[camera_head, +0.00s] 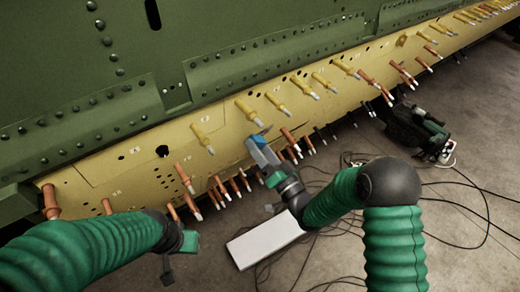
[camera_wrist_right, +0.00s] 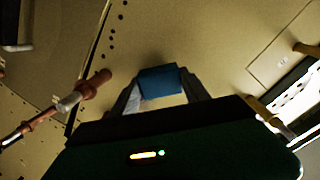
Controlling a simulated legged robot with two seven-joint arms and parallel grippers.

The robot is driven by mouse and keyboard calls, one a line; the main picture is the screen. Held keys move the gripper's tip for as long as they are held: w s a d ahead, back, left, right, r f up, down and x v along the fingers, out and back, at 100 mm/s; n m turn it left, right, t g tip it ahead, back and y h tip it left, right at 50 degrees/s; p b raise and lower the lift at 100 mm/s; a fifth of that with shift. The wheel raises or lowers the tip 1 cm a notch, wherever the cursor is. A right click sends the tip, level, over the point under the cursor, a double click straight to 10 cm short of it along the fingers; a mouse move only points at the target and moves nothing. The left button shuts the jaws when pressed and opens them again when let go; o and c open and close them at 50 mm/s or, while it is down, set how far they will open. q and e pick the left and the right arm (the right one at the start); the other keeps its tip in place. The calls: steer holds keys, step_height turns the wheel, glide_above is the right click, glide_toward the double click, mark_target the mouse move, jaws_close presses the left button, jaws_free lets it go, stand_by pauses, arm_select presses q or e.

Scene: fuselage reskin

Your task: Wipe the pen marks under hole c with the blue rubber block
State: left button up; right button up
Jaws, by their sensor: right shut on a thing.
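The blue rubber block (camera_head: 257,141) is held between the fingertips of my right gripper (camera_head: 262,150), at the yellow skin panel (camera_head: 225,125). In the right wrist view the blue block (camera_wrist_right: 162,82) sits between both fingers, with the tan panel surface behind it; I cannot tell whether it touches the panel. A large dark hole (camera_head: 162,151) shows in the panel left of the right gripper. Small white labels beside holes are too small to read, so I cannot tell which is hole c. No pen marks can be made out. My left gripper (camera_head: 178,258) is low at left, apart from the panel; its jaw state is unclear.
Orange and yellow clamp pins (camera_head: 185,178) stick out along the panel, several close to my right gripper. A green riveted skin (camera_head: 130,60) lies above. A white box (camera_head: 265,240), a dark green machine (camera_head: 418,130) and loose cables (camera_head: 480,230) are on the floor.

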mark_target(264, 132)
steer(key=shift+w+a, duration=0.15)
steer(key=shift+w+d+b, duration=0.15)
steer(key=shift+w+d, duration=0.45)
steer(key=shift+d, duration=0.3)
steer(key=shift+w+d+b, duration=0.15)
steer(key=shift+w+d, duration=0.4)
steer(key=shift+d, duration=0.35)
steer(key=shift+w+d+r, duration=0.1)
steer(key=shift+w+d, duration=1.25)
steer(key=shift+d, duration=0.25)
steer(key=shift+s+a, duration=0.6)
steer(key=shift+a, duration=0.15)
steer(key=shift+s+a, duration=0.55)
steer(key=shift+a, duration=0.2)
steer(key=shift+s+a, duration=0.7)
steer(key=shift+a, duration=0.25)
steer(key=shift+s+a, duration=0.7)
steer(key=shift+a, duration=0.25)
steer(key=shift+d, duration=0.1)
steer(key=shift+b+v, duration=0.3)
steer(key=shift+v, duration=2.65)
